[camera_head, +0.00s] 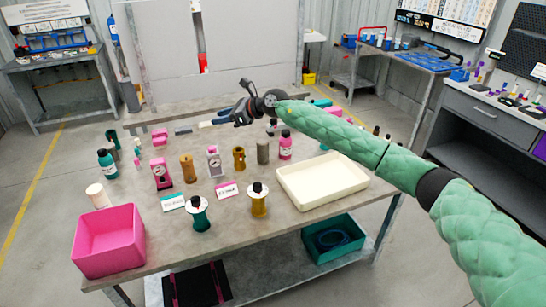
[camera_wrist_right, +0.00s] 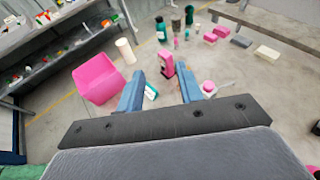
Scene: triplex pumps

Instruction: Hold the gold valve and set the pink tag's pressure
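The gold valve (camera_head: 259,199), a spool with a black knob on top, stands upright near the table's front edge. The pink tag (camera_head: 227,191), a card with writing too small to read, lies to its left. My right gripper (camera_head: 240,102) is above the table's back part, away from the valve. In the right wrist view its blue fingers (camera_wrist_right: 160,72) are apart with nothing held. My left gripper is out of view.
A teal valve (camera_head: 199,214) and a teal-edged tag (camera_head: 172,202) are left of the gold valve. A pink bin (camera_head: 109,240) fills the front left corner. A cream tray (camera_head: 322,181) lies at right. Several bottles and cylinders stand across the table (camera_head: 235,262).

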